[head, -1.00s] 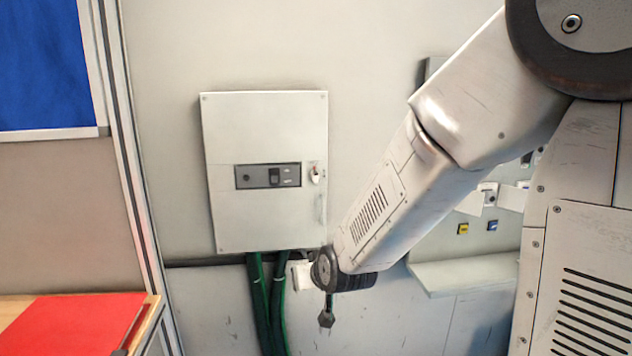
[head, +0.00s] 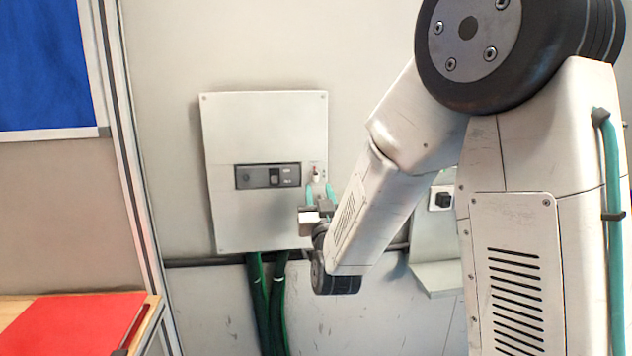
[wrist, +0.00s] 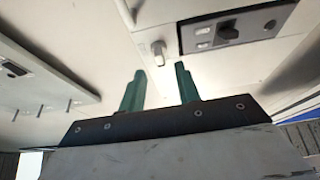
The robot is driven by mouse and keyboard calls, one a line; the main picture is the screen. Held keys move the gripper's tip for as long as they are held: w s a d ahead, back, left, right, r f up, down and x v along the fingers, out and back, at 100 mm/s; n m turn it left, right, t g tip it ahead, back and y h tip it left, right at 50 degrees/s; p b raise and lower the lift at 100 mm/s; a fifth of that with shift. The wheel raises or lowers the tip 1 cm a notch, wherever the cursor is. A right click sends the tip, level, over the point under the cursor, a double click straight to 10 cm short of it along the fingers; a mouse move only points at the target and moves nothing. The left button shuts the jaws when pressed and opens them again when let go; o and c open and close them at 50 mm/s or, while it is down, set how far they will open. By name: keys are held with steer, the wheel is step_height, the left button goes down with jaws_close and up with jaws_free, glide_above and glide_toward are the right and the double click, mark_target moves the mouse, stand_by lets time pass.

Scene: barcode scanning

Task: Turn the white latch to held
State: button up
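The white latch (head: 316,174) is a small knob on the right side of the grey wall box (head: 235,125), beside a dark switch panel (head: 255,176). In the wrist view the latch (wrist: 158,48) stands out from the box face. My gripper (head: 320,190) is just below the latch in the head view, its two green fingers pointing up. In the wrist view my gripper (wrist: 160,71) is open and empty. The latch shows in the gap beyond the fingertips, apart from both. Its exact turned position is too small to tell.
Green and dark cables (head: 268,300) run down below the box. A grey shelf (head: 437,277) is partly hidden behind my arm. A red folder (head: 75,325) lies on a wooden table at lower left. The wall left of the box is clear.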

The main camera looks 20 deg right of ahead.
mark_target(316, 179)
steer(key=x, duration=0.5)
jaws_close()
steer(key=c, duration=0.7)
jaws_free()
